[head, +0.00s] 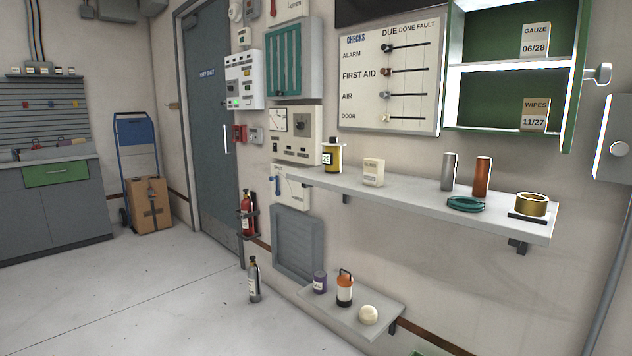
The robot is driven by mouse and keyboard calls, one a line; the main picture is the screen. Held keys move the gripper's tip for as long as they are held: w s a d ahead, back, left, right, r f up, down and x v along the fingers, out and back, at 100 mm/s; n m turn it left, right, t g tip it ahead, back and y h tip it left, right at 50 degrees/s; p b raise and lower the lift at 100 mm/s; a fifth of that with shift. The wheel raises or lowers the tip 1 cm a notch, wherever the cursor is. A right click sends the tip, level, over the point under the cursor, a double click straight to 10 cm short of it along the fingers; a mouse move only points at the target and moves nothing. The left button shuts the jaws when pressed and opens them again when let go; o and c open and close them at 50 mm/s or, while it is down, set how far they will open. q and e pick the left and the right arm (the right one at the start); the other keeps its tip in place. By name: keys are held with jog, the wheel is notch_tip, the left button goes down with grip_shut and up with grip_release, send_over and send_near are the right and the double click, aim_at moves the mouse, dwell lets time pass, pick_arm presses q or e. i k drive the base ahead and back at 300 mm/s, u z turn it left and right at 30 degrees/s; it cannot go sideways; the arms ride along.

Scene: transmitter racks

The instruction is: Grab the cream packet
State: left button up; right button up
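A small cream packet (373,173) stands upright on the long grey wall shelf (420,197), towards its left end. It has small print on its front, too small to read. Two other cream-coloured packets stand in the open green cabinet: one marked GAUZE 06/28 (535,41) on the upper level and one marked WIPES 11/27 (535,114) on the lower. Neither of my grippers is in view.
The shelf also holds a grey cylinder (449,171), a brown cylinder (482,177), a green ring (466,204) and a gold roll (531,204). A low shelf (384,309) below carries small items. A grey bottle (254,280) stands on the floor; the floor to its left is clear.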

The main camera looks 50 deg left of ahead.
aim_at(373, 171)
jog(key=u, duration=1.6)
jog(key=i, duration=0.65)
jog(key=z, duration=0.6)
